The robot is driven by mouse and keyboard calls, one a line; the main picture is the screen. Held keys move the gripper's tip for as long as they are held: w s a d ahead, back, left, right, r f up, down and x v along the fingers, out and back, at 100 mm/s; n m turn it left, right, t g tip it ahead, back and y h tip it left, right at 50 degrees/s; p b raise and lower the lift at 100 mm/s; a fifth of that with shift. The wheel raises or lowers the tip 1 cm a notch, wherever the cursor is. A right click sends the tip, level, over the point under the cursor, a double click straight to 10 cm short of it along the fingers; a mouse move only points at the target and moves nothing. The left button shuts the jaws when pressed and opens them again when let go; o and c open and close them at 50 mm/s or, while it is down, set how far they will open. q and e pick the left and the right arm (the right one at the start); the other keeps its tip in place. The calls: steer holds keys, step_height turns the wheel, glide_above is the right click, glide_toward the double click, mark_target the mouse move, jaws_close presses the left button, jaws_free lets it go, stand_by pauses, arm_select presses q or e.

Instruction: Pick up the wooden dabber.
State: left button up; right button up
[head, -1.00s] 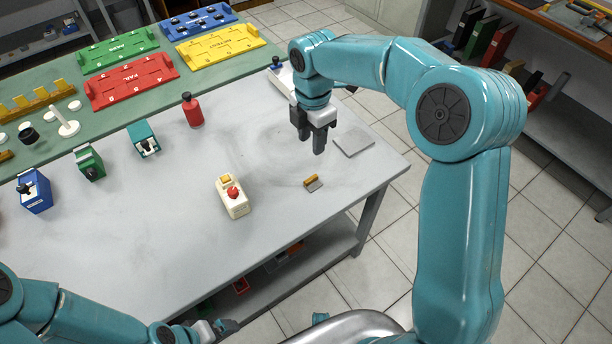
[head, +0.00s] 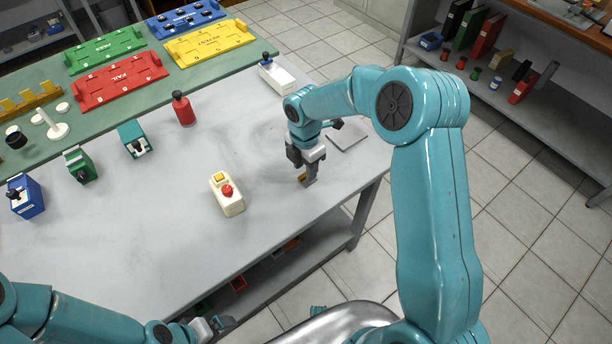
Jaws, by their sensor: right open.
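The wooden dabber (head: 302,178), a small block with a tan wooden top and a grey underside, lies on the grey table near its front right edge. My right gripper (head: 306,172) points down right at it, with the jaws open and the fingers partly hiding it. I cannot tell whether the fingers touch it. My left gripper (head: 214,325) is low in the picture, in front of the table and far from the dabber; its jaws are too small to read.
A cream control box (head: 227,195) with a red knob stands left of the dabber. A flat grey plate (head: 347,136) lies behind it to the right. The table around the dabber is mostly clear.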

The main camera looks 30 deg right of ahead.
mark_target(305, 174)
step_height(305, 174, down, 2)
steer(key=shift+f, duration=0.1)
jaws_close()
step_height(305, 174, up, 20)
steer(key=shift+p, duration=0.3)
stand_by(0.3)
stand_by(0.3)
